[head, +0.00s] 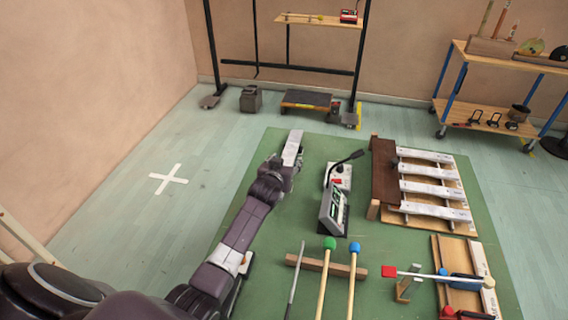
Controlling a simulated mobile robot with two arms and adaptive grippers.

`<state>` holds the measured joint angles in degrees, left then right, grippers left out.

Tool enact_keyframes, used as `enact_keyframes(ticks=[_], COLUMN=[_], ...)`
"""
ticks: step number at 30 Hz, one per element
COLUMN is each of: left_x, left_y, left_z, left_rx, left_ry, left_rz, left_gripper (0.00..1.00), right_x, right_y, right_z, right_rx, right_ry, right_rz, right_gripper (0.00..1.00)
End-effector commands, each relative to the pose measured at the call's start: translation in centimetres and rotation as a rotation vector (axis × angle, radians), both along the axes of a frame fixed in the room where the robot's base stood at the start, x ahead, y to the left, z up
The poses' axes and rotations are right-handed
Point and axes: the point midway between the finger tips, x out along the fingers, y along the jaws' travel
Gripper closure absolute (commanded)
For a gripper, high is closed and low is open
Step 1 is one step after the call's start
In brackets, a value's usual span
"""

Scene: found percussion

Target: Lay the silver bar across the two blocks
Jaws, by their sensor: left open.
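A pale silver bar (293,146) lies at the far left of the green mat, pointing away from me. My left gripper (289,166) is open at the near end of this bar. The gripper and wrist cover that end, so I cannot tell whether the fingers touch it. I cannot make out two separate blocks under or beside the bar; they may be hidden. Several similar silver bars (430,187) lie across a wooden frame (459,226) on the right. My right gripper is out of view.
A grey device (333,211) with a microphone stands mid-mat. Nearer, mallets with green (329,243) and blue (354,247) heads rest on a wooden strip (318,264). A red-headed mallet (389,271) lies to the right. A shelf cart (490,120) stands behind. The left floor is clear.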

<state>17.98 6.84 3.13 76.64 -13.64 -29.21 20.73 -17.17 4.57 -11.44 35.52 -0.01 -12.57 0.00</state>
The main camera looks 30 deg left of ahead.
Motion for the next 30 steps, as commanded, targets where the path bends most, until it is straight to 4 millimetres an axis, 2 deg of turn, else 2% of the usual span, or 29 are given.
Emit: enact_keyframes(ticks=[3,5,21,30], left_x=[-0.1,-0.8,-8.8,-10.7], left_y=[0.0,-0.2,-2.3,-2.8], left_z=[1.3,1.2,4.5,5.4], left_rx=[0.001,0.000,-0.001,0.000], left_ry=[-0.002,0.000,0.000,0.000], left_rz=[-0.001,-0.001,0.000,0.000], left_gripper=[0.50,0.50,0.50,0.50], right_x=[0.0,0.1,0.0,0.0], right_y=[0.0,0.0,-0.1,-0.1], right_z=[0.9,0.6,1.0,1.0], right_rx=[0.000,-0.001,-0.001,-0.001], right_ry=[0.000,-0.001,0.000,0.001], right_rz=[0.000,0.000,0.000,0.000], right_gripper=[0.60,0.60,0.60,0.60])
